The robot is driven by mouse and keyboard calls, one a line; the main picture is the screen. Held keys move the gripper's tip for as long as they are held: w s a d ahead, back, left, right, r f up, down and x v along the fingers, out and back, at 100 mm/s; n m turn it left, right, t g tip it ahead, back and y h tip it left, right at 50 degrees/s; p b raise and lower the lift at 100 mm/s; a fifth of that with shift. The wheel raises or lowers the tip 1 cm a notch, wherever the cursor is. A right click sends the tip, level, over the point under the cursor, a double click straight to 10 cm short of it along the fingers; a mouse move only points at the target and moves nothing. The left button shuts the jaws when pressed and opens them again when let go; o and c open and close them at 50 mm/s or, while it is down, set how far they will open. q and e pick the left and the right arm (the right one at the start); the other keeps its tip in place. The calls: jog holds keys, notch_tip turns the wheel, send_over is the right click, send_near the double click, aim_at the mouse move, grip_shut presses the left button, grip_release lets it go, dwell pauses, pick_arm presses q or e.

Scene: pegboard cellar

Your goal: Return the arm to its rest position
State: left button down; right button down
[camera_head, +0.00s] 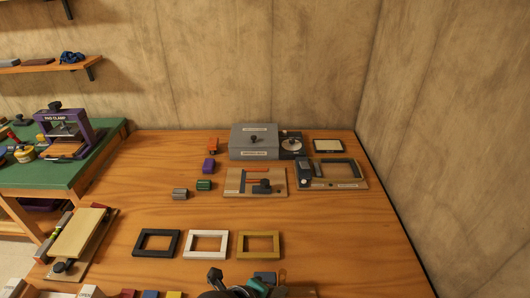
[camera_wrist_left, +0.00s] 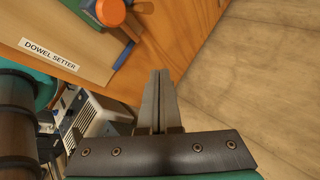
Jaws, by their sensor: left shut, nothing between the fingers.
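My left gripper shows in the left wrist view (camera_wrist_left: 159,72). Its two fingers are together, with nothing between them. They lie just below a wooden board labelled "DOWEL SETTER" (camera_wrist_left: 85,68) in that picture, near an orange table edge. In the head view, dark and teal parts of my left arm show at the bottom middle, low in front of the frames on the table; the fingertips are hard to make out there. My right gripper is not in view.
The wooden table (camera_head: 330,235) carries black (camera_head: 136,243), white (camera_head: 190,244) and ochre (camera_head: 241,246) frames. A grey box (camera_head: 240,150) and fixture boards stand behind them. A green bench (camera_head: 60,172) with a purple clamp (camera_head: 89,139) is at left. The table's right front is clear.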

pick_arm(q)
jog(key=s+a+r+n+g+y, duration=0.1)
jog(key=s+a+r+n+y, duration=0.15)
jog(key=s+a+n, duration=0.6)
jog(key=s+a+r+n+g+y, duration=0.1)
jog(key=s+a+n+y, duration=0.3)
jog(key=a+n, duration=0.85)
notch_tip(320, 180, down, 29)
jog(key=s+d+n+g+b, duration=0.2)
jog(key=b, duration=0.6)
jog(key=s+a+f+b, duration=0.1)
jog(key=s+f+b, duration=0.3)
jog(key=s+f, duration=0.4)
jog(key=s+a+f+g+b, duration=0.1)
jog(key=s+f+b, duration=0.3)
jog(key=s+f, duration=0.4)
notch_tip(320, 180, down, 7)
jog(key=shift+a+f+b, duration=0.15)
jog(key=shift+a+b, duration=0.15)
jog(key=shift+b, duration=0.1)
